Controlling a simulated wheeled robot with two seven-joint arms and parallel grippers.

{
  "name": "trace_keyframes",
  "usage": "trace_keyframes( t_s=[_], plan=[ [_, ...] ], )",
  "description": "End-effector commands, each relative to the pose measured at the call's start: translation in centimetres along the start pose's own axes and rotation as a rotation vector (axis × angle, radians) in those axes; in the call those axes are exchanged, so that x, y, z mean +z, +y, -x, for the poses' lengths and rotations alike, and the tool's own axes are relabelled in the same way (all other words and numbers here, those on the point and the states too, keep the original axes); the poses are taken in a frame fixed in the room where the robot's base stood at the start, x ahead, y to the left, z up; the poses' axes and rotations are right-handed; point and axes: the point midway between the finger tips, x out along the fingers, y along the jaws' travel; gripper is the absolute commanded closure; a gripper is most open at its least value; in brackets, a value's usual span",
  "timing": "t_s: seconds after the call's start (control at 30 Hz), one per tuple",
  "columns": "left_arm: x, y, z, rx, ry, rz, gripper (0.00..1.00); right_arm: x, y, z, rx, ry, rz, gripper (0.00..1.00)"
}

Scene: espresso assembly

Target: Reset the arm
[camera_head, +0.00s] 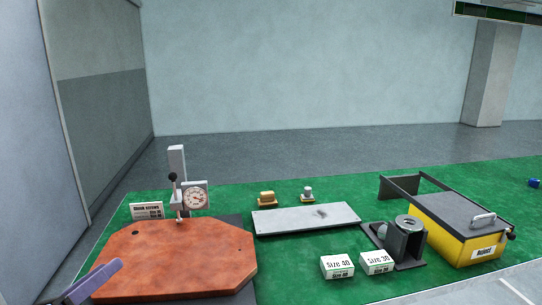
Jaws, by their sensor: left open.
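My left gripper (90,284) shows at the bottom left corner of the head view, as a purple finger piece near the front left edge of the orange-brown board. It is open, and I see nothing held in it. The rest of the left arm is cut off by the frame. My right gripper is not in the view.
A dial gauge stand (194,197) stands at the back of the orange-brown board (190,265). A grey plate (290,219), a dark metal fixture (406,243), two size-labelled boxes (337,267) and a yellow reject bin (470,246) stand on the green mat (285,278).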

Motion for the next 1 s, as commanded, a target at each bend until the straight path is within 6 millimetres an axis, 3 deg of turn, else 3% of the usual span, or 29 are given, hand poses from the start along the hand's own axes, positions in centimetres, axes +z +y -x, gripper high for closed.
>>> trace_keyframes(
  t_s=[0.27, 0.37, 0.47, 0.5, 0.6, 0.73, 0.9, 1.0],
  plan=[
    [-8.9, 2.5, 2.5, 0.153, -0.021, 0.609, 0.59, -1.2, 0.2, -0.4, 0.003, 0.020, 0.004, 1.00],
    [-13.2, 3.2, 4.0, 0.236, -0.039, 0.880, 0.59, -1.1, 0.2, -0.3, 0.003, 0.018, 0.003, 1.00],
    [-18.9, 3.5, 6.3, 0.355, -0.070, 1.216, 0.59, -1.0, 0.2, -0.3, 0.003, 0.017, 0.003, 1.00],
    [-21.7, 3.4, 7.5, 0.415, -0.089, 1.370, 0.59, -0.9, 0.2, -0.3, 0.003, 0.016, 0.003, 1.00],
    [-28.5, 2.1, 10.5, 0.577, -0.150, 1.749, 0.59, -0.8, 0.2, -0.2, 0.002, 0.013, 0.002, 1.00],
    [-35.5, -0.8, 14.0, 0.772, -0.238, 2.142, 0.59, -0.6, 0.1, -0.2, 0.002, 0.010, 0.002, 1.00],
    [-40.4, -4.1, 16.6, 0.943, -0.329, 2.436, 0.59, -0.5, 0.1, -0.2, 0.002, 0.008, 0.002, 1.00],
    [-41.5, -5.0, 17.1, 0.984, -0.353, 2.504, 0.59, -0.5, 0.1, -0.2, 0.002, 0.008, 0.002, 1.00]
  ],
)
